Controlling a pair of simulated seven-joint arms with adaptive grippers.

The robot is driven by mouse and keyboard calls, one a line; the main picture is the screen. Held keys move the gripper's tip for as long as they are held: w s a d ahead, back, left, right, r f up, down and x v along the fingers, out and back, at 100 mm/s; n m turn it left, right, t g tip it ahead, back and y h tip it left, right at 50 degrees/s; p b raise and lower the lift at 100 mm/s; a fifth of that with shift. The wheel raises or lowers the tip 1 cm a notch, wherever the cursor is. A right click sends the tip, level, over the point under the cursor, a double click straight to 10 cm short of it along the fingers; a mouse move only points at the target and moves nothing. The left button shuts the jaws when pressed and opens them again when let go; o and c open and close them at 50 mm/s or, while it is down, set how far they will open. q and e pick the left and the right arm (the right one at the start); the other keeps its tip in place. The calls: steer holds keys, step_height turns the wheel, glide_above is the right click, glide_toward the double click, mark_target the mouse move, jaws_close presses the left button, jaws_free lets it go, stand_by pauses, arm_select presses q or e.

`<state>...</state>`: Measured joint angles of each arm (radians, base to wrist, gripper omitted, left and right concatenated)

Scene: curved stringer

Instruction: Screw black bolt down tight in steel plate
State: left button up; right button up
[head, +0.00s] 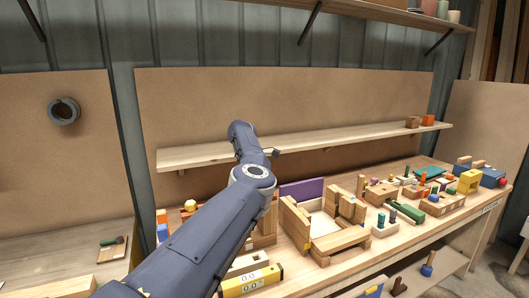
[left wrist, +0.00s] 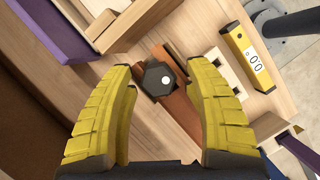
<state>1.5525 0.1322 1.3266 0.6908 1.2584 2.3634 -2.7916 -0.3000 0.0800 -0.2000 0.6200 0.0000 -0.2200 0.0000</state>
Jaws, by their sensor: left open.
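A dark hexagonal bolt head (left wrist: 158,79) with a white dot on top shows in the left wrist view. It sits on a rust-brown strip (left wrist: 181,113), which may be the steel plate; I cannot tell how deep the bolt is in. My left gripper (left wrist: 159,70) has two yellow fingers spread wide, one on each side of the bolt, with clear gaps and nothing held. In the head view my own arm hides the bolt, the plate and the left gripper. My right gripper is not in view.
A yellow level reading 0.0 (head: 252,281) lies at the bench front; it also shows in the left wrist view (left wrist: 246,58). A pale notched block (left wrist: 223,68) lies close to the right finger. Wooden frames (head: 325,240) and a purple panel (head: 302,190) stand nearby. A shelf (head: 340,141) runs behind.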

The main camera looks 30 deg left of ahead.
arm_select(q)
steer(key=n, duration=0.2)
steer(key=n+t, duration=0.1)
steer(key=n, duration=0.1)
steer(key=shift+d+r+n+t+y, duration=0.1)
steer(key=shift+d+n+t+y, duration=0.1)
steer(key=shift+n+t+y, duration=0.15)
steer(key=n, duration=0.1)
steer(key=n+y, duration=0.1)
steer(key=n, duration=0.1)
steer(key=n+t+y, duration=0.1)
steer(key=n, duration=0.1)
steer(key=shift+r, duration=0.25)
steer(key=n+y, duration=0.1)
steer(key=n, duration=0.2)
steer(key=n+y, duration=0.1)
steer(key=n, duration=0.2)
steer(key=shift+r+n, duration=0.15)
steer(key=shift+n, duration=0.1)
steer(key=n, duration=0.1)
steer(key=n+y, duration=0.1)
steer(key=shift+r+n, duration=0.25)
steer(key=shift+n, duration=0.15)
steer(key=v, duration=1.7)
steer(key=shift+w+d, duration=0.15)
steer(key=shift+w, duration=0.05)
steer(key=shift+r, duration=0.1)
